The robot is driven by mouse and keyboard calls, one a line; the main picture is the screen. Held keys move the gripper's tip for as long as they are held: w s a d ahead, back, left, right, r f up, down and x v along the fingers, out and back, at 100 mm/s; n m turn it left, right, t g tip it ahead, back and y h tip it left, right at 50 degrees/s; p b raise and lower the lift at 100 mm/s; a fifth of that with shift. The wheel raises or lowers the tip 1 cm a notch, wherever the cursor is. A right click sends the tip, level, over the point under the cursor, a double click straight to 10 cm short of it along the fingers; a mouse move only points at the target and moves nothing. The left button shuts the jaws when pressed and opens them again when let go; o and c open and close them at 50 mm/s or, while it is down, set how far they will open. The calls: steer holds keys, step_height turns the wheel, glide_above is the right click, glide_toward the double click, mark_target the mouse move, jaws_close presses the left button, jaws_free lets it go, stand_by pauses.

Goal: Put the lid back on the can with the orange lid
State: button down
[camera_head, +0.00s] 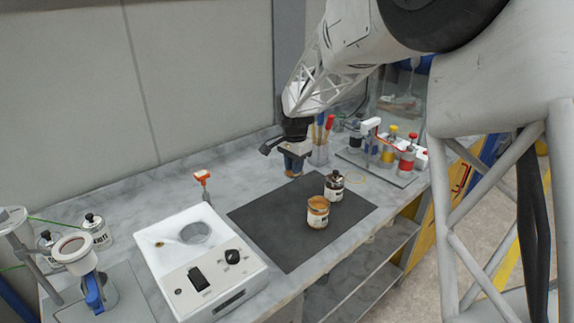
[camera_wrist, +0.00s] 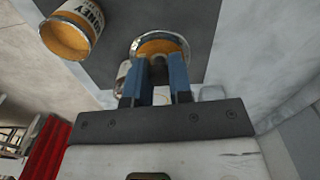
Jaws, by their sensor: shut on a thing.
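A can (camera_head: 317,214) with an orange-brown label stands upright on the dark mat (camera_head: 275,245). Its top looks open and orange-brown inside. In the wrist view this can (camera_wrist: 72,32) is at the upper left, with part of its lettering showing. My gripper (camera_head: 294,168) is above the back part of the mat, left of and behind the can. In the wrist view my gripper's blue fingers (camera_wrist: 159,68) are shut on the lid (camera_wrist: 160,46), a disc with orange inside a silver rim. The fingers hide the grasped part. The lid is apart from the can.
A white device (camera_head: 205,255) is left of the mat. A rack of coloured bottles (camera_head: 395,150) and a cup of tools (camera_head: 320,152) stand behind. The mat's left half is clear.

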steer(key=s+d+r+n, duration=0.2)
steer(key=s+d+r, duration=0.1)
steer(key=s+d, duration=0.5)
steer(key=shift+s+r+n, duration=0.25)
steer(key=shift+s+n, duration=0.05)
steer(key=shift+s, duration=0.35)
steer(key=shift+f, duration=0.2)
steer(key=shift+f, duration=2.95)
steer(key=shift+f, duration=0.2)
stand_by(0.4)
steer(key=shift+c, duration=2.4)
jaws_free()
steer(key=shift+r, duration=0.2)
step_height(320, 180, up, 7)
steer(key=shift+f, duration=0.2)
